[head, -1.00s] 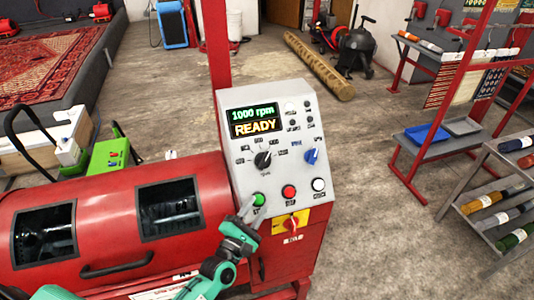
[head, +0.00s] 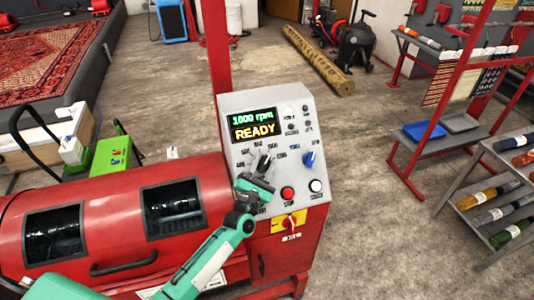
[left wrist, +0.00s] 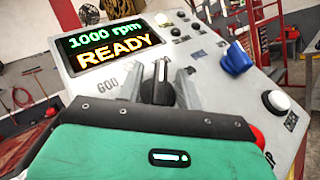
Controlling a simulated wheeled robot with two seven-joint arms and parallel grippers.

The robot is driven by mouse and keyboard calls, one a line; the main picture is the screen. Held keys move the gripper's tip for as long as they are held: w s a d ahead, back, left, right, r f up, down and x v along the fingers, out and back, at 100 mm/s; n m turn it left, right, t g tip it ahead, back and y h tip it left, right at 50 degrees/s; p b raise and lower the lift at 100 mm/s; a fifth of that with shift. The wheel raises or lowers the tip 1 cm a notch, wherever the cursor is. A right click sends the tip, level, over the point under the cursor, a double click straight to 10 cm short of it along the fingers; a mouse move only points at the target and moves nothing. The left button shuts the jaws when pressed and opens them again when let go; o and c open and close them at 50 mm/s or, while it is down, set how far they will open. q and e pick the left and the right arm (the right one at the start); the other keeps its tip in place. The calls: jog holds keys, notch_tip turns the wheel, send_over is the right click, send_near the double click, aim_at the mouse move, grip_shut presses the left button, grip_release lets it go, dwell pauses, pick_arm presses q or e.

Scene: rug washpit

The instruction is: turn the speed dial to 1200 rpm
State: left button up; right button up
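The black speed dial (left wrist: 159,90) with a white pointer line sits on the grey control panel (head: 292,108). In the left wrist view it stands between the two fingers of my left gripper (left wrist: 162,88), its pointer roughly upward. The fingers are apart, one on each side of the dial; whether they touch it is not clear. The display (head: 254,124) reads "1000 rpm" and "READY". My right gripper is not in view.
A blue knob (head: 309,159) is right of the dial. Below are a red button (head: 288,193) and a white button (head: 316,186). A red-and-yellow switch (head: 289,222) is lower down. The red drum (head: 110,222) lies to the left.

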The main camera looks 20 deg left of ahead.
pick_arm(q)
jog(key=shift+p+x, duration=0.3)
jog(key=shift+x, duration=1)
jog(key=shift+c, duration=0.3)
grip_shut()
